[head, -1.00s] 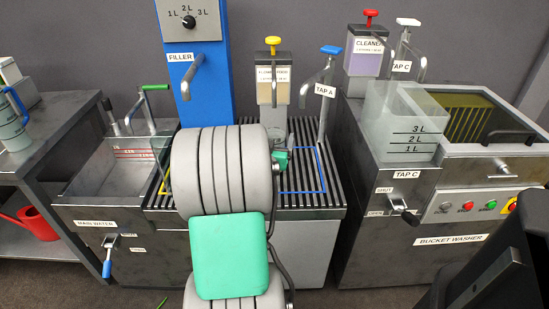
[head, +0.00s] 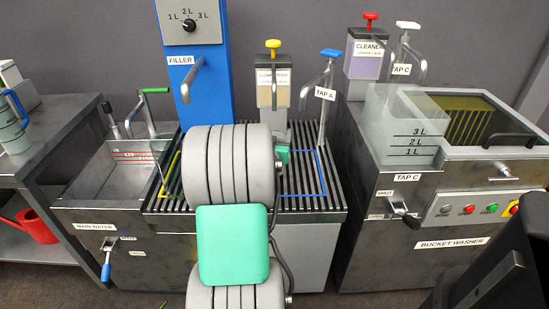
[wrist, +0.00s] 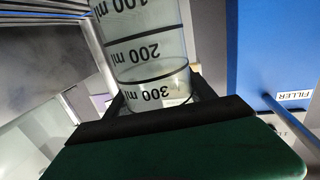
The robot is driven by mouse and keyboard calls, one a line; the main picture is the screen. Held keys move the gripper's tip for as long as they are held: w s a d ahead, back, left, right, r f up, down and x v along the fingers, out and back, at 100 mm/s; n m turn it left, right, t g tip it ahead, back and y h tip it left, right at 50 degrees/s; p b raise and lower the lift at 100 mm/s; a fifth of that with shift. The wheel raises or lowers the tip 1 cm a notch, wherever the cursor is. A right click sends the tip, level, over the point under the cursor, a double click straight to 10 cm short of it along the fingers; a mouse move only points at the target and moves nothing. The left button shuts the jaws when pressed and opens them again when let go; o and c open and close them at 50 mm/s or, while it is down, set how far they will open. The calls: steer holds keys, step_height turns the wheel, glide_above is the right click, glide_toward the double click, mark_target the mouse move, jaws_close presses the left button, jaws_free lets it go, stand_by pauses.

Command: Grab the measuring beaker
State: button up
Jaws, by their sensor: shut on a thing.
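The measuring beaker (wrist: 145,35) is clear, with black rings and 100, 200 and 300 ml marks that read upside down in the wrist view. My gripper (wrist: 160,98) is shut on it, with a dark finger on either side of the beaker near its 300 ml mark. In the head view my own arm hides the beaker and most of the gripper, above the slatted grate (head: 305,203).
The blue filler column (head: 203,75) stands behind the arm. The flower food dispenser (head: 270,88) and tap A (head: 328,95) stand at the grate's back. A sink (head: 110,175) is at left. A clear 3 L container (head: 405,125) and the bucket washer (head: 455,215) are at right.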

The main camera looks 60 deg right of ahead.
jaws_close()
steer(key=shift+r, duration=0.1)
